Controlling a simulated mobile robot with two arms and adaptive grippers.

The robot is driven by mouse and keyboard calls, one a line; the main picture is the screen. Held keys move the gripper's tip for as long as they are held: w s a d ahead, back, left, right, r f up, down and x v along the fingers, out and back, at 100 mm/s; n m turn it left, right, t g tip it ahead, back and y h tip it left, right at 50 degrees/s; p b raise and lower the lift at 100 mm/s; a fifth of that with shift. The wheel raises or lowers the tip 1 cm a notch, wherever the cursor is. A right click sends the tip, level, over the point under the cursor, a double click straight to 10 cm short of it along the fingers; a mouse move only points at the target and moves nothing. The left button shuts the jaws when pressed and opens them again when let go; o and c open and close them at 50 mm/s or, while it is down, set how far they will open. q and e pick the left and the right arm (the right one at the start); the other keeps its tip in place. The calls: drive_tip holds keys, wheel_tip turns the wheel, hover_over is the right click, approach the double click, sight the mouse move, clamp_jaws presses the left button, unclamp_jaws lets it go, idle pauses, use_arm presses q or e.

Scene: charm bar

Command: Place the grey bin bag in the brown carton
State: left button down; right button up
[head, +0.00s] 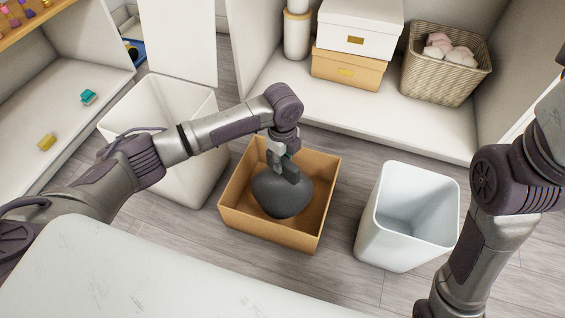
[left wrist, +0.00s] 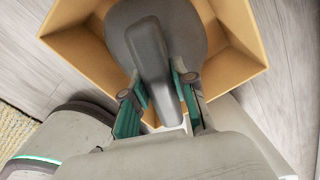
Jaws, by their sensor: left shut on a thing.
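The grey bin bag (head: 282,196) is a dark rounded lump with a raised neck. My left gripper (head: 284,168) is shut on that neck from above. The brown carton (head: 236,214) stands open on the floor, and the bag is within its opening; I cannot tell whether the bag rests on the carton's bottom. In the left wrist view the bag (left wrist: 190,28) sits between the carton's walls (left wrist: 80,45), with the neck between the fingers (left wrist: 160,100). My right arm shows at the right edge of the head view, but its gripper is out of frame.
A white bin (head: 412,215) stands to the right of the carton, and a taller cream bin (head: 185,185) to its left, partly behind my left arm. A white surface (head: 130,275) fills the lower left. Storage boxes (head: 348,68) and a wicker basket (head: 432,80) stand on the low shelf behind.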

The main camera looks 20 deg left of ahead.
use_arm(q)
drive_tip(key=c, duration=0.9)
unclamp_jaws()
